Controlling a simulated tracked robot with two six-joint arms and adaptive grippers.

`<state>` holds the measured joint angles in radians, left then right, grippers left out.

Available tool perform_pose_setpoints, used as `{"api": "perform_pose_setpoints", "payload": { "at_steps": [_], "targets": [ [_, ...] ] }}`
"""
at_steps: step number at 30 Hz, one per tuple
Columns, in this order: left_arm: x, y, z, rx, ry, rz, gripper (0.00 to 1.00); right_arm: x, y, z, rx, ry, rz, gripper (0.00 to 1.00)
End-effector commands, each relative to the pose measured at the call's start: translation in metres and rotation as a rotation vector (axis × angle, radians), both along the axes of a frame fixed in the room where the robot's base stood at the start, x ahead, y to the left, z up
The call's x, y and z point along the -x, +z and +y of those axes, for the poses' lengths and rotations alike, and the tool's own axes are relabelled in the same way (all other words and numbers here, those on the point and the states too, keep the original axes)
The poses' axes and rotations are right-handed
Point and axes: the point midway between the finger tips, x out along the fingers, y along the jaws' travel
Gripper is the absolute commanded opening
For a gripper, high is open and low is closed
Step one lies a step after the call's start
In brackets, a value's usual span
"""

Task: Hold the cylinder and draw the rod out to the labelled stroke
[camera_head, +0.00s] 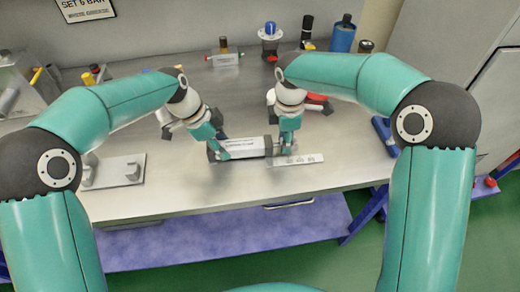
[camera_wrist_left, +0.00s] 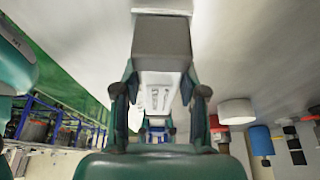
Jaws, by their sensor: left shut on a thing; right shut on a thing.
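The cylinder (camera_head: 243,147), a pale body with dark ends, lies on the steel bench in the head view. My left gripper (camera_head: 222,151) is shut on its left part.
A grey plate with upright blocks (camera_head: 118,172) lies at the left of the bench. A red item (camera_head: 318,103) lies behind my right gripper. The bench's front middle is clear.

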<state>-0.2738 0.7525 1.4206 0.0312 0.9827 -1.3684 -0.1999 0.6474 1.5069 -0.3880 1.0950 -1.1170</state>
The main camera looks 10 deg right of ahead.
Motion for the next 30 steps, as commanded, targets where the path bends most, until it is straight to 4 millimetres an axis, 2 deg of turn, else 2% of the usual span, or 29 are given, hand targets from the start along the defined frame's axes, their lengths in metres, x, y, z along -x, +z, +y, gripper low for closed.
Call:
{"api": "perform_pose_setpoints", "payload": {
  "at_steps": [1,18,22,23,27,30],
  "targets": [
    [0.003,-0.005,0.001,-0.007,-0.006,0.012,0.11,-0.001,0.001,-0.004,0.001,-0.004,-0.005,0.00],
    [0.003,-0.005,0.001,-0.008,-0.006,0.012,0.11,0.000,0.001,-0.021,0.002,-0.004,-0.006,0.00],
    [0.003,-0.004,0.001,-0.008,-0.006,0.012,0.11,0.000,0.001,-0.020,0.002,-0.003,-0.006,0.00],
    [0.003,-0.004,0.001,-0.008,-0.006,0.012,0.11,0.000,0.001,-0.020,0.002,-0.003,-0.006,0.34],
    [0.003,-0.004,0.001,-0.007,-0.006,0.011,0.11,0.000,0.001,-0.020,0.002,-0.003,-0.005,0.58],
    [0.003,-0.004,0.001,-0.007,-0.006,0.011,0.11,0.000,0.001,-0.019,0.001,-0.002,-0.004,0.58]
  ]
}}
